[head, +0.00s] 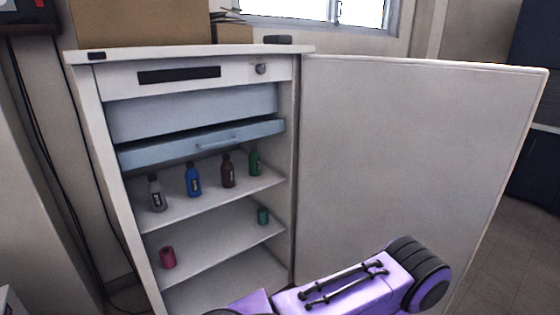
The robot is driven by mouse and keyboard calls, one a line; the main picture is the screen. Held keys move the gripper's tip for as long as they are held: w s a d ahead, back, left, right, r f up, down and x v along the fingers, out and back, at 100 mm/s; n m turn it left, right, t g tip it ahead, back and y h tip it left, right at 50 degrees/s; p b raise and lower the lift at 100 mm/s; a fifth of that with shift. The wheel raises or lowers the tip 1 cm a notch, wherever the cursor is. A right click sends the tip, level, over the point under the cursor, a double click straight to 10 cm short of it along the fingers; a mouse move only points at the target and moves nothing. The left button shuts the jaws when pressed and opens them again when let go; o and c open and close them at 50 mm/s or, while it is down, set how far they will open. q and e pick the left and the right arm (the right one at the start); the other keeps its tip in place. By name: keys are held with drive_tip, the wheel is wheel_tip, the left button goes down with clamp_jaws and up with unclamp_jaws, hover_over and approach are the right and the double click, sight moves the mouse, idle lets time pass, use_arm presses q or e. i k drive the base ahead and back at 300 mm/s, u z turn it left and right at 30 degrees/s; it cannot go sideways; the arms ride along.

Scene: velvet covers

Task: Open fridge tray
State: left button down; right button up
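The white fridge (83,85) stands in the head view with its door (415,165) swung wide open to the right. A pale blue tray (165,154) with a small handle (214,139) on its front sits in the upper part, above the bottle shelf. A dark gap shows along the tray's top edge, and its front appears to stand slightly forward of the blue panel (190,112) above. I cannot tell how far out it is. A purple link of my arm crosses the bottom, in front of the door. Neither gripper shows.
Below the tray, a shelf (215,198) holds grey (157,196), blue (193,181), brown (228,173) and green (254,162) bottles. A lower shelf holds a red can (167,258) and a green can (263,216).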

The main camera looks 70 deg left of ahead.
sight(134, 154)
drive_tip(key=u, duration=2.95)
drive_tip(key=k, duration=0.35)
drive_tip(key=u, duration=0.65)
drive_tip(key=i, duration=0.85)
drive_tip(key=z, duration=0.45)
